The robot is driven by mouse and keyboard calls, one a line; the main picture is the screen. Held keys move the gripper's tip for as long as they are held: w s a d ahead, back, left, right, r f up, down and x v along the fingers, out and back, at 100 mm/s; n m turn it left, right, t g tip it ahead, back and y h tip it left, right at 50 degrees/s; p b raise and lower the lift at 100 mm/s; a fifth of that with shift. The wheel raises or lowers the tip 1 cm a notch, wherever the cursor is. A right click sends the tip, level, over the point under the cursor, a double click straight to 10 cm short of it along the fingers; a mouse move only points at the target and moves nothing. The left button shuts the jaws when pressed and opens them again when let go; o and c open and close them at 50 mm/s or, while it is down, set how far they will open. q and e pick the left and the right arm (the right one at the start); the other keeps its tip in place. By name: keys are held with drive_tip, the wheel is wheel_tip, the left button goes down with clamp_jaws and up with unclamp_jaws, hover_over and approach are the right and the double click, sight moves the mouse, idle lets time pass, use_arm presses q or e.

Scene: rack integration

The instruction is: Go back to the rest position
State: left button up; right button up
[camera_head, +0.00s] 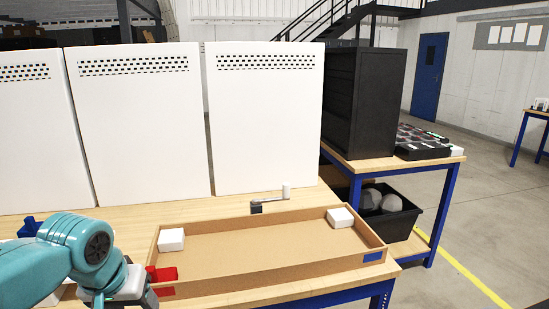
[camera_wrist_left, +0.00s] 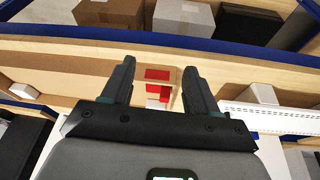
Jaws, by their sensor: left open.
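My left arm (camera_head: 75,255) enters the head view at the lower left, beside the left end of a shallow cardboard tray (camera_head: 275,271) on the wooden table. Its fingertips cannot be made out there. In the left wrist view my left gripper (camera_wrist_left: 159,68) is open, with nothing held between its fingers. A red piece (camera_wrist_left: 157,75) shows beyond the gap between them, at the tray's end; red also shows beside my arm in the head view (camera_head: 162,274). My right gripper is not in view.
White foam blocks (camera_head: 171,240) (camera_head: 341,217) sit at both tray ends. Tall white perforated panels (camera_head: 140,125) stand behind. A small metal lever (camera_head: 270,201) is behind the tray. A black cabinet (camera_head: 365,100) stands on another table at right.

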use_arm(q)
drive_tip(key=s+d+f+m+g+h, duration=0.1)
drive_tip(key=d+f, duration=0.3)
drive_tip(key=f, duration=0.8)
drive_tip(key=d+f+g+h, duration=0.15)
drive_tip(key=d+f, duration=0.25)
drive_tip(key=f, duration=0.7)
drive_tip(key=s+d+f+n, duration=0.1)
drive_tip(key=s+d+f, duration=0.1)
drive_tip(key=s+f, duration=0.7)
drive_tip(key=s+d+f+h, duration=0.1)
drive_tip(key=s+d+f, duration=0.2)
drive_tip(key=s+f, duration=0.5)
drive_tip(key=shift+s+d+f+n+g, duration=0.25)
drive_tip(key=shift+s+f+n+g, duration=0.2)
drive_tip(key=shift+s, duration=0.1)
